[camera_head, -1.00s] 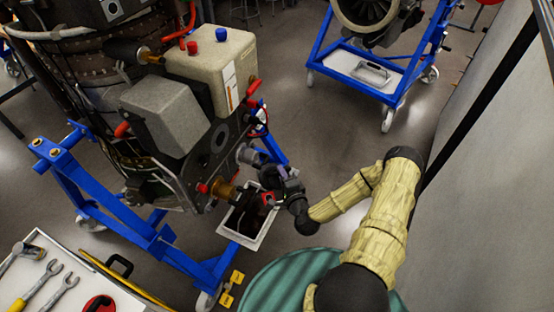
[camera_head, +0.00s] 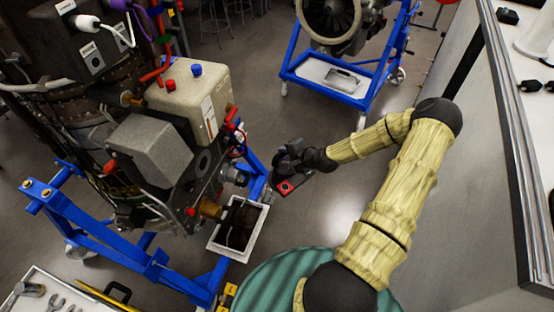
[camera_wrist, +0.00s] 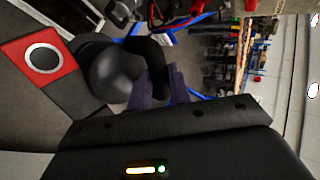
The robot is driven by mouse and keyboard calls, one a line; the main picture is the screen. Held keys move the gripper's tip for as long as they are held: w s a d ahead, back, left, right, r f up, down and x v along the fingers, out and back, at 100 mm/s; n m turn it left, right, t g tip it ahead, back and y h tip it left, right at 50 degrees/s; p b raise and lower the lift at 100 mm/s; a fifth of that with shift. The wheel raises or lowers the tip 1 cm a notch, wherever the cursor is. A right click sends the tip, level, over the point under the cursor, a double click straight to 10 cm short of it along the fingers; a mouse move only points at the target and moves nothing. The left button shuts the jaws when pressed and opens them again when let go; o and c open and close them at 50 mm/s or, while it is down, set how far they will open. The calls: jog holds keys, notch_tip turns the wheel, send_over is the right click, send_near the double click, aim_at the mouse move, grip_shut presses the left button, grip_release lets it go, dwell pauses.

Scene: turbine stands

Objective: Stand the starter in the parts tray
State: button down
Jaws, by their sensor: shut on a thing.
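My gripper (camera_head: 290,165) is in the open space right of the near engine. In the wrist view its fingers (camera_wrist: 158,88) are closed against a dark, rounded body, which I take to be the starter (camera_wrist: 118,72). A dark block with a red square and a ringed dark circle (camera_wrist: 44,58) shows beside it; I cannot tell whether it is joined to it. A white-rimmed tray with a dark inside (camera_head: 259,236) sits low on the near blue stand, left of and below my gripper. I cannot tell whether it is the parts tray.
The near engine (camera_head: 150,150) rests on a blue stand (camera_head: 110,235). A second blue stand (camera_head: 375,95) at the back bears a fan engine and a pale tray (camera_head: 315,72). A tool cart (camera_head: 30,290) is at lower left. Grey floor between the stands is clear.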

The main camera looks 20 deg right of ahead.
jog(key=s+d+r+g+p, duration=0.1)
jog(key=d+r+p, duration=0.1)
jog(key=r, duration=0.6)
jog(key=shift+s+d+n+g+p, duration=0.3)
jog(key=shift+s+d+g+p, duration=0.1)
jog(key=shift+d, duration=0.1)
jog(key=shift+w, duration=0.1)
